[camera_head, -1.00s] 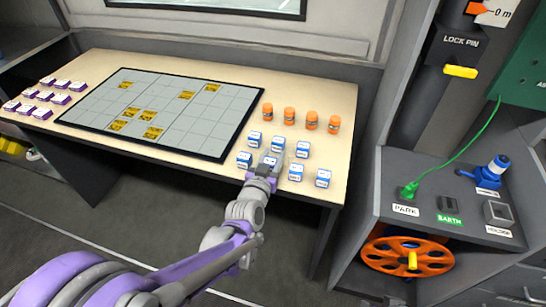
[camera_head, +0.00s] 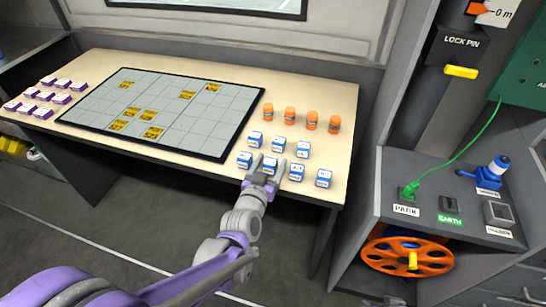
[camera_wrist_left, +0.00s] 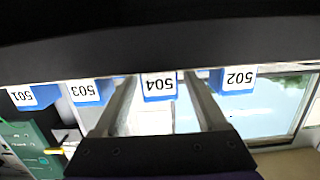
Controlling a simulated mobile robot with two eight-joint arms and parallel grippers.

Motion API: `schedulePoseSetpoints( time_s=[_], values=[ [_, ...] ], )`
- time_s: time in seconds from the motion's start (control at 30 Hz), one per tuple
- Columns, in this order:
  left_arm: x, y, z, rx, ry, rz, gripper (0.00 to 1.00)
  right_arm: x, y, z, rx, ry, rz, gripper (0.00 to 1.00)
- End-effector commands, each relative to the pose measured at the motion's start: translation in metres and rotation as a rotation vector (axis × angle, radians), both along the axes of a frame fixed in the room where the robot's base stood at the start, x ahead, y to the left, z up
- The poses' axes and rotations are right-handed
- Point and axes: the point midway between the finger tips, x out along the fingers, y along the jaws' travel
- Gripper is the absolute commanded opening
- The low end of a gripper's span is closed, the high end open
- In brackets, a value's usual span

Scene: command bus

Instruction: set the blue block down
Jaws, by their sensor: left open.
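The blue block (camera_head: 270,166) is a small blue cube with a white label, standing upright on the table's front right part, in the front row of similar blocks. In the left wrist view a block labelled 504 (camera_wrist_left: 158,88) appears upside down between the fingers. My left gripper (camera_head: 269,162) is open, with one finger on each side of this block. I cannot tell whether either finger touches it. My right gripper is not in view.
Several other blue blocks (camera_head: 296,172) stand close around it. Orange cylinders (camera_head: 290,113) stand behind. A gridded board (camera_head: 205,130) with yellow tiles covers the table's middle, and purple-white blocks (camera_head: 62,99) stand at the far left. The table's front edge is close.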

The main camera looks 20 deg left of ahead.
Motion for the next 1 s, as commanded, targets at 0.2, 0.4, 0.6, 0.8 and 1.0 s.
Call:
schedulePoseSetpoints(
  time_s=[0.2,0.4,0.6,0.8,1.0],
  values=[
    [-0.044,-0.003,0.003,0.000,0.000,-0.001,0.74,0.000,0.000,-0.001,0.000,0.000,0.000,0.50],
    [-0.072,-0.002,0.007,0.000,0.000,-0.001,0.74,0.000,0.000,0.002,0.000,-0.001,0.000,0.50],
    [-0.080,-0.001,0.007,0.000,0.002,-0.002,0.74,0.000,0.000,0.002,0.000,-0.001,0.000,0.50],
    [-0.100,-0.014,-0.005,-0.007,0.145,-0.083,0.74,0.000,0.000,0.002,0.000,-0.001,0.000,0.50],
    [-0.174,-0.014,-0.046,-0.008,0.557,-0.139,0.74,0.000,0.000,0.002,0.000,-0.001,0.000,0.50]
  ],
)
